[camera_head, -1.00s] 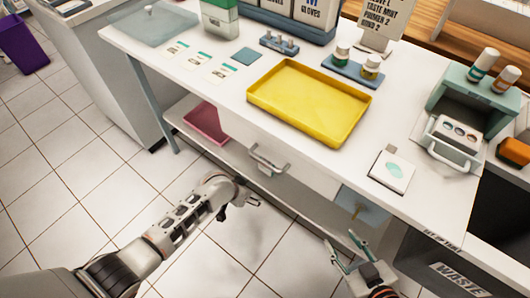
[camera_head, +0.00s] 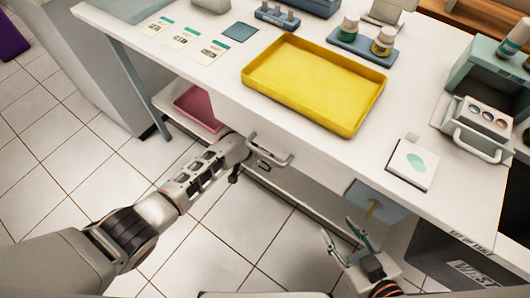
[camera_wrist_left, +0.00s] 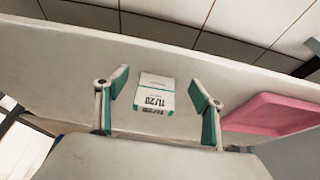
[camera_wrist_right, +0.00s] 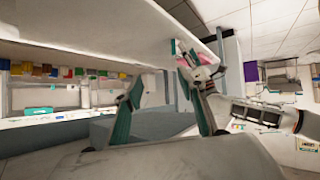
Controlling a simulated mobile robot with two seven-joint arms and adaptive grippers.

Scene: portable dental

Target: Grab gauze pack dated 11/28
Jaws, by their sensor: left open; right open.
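In the left wrist view a small white pack with green bands (camera_wrist_left: 154,93) lies on a pale shelf. Its print looks like 11/20 or 11/28; the last digit is unclear. My left gripper (camera_wrist_left: 160,86) is open, with one finger on each side of the pack in that view and the pack beyond the tips, not held.
Several white-green cards (camera_head: 185,39) lie on the counter (camera_head: 215,90), beside a yellow tray (camera_head: 315,80).

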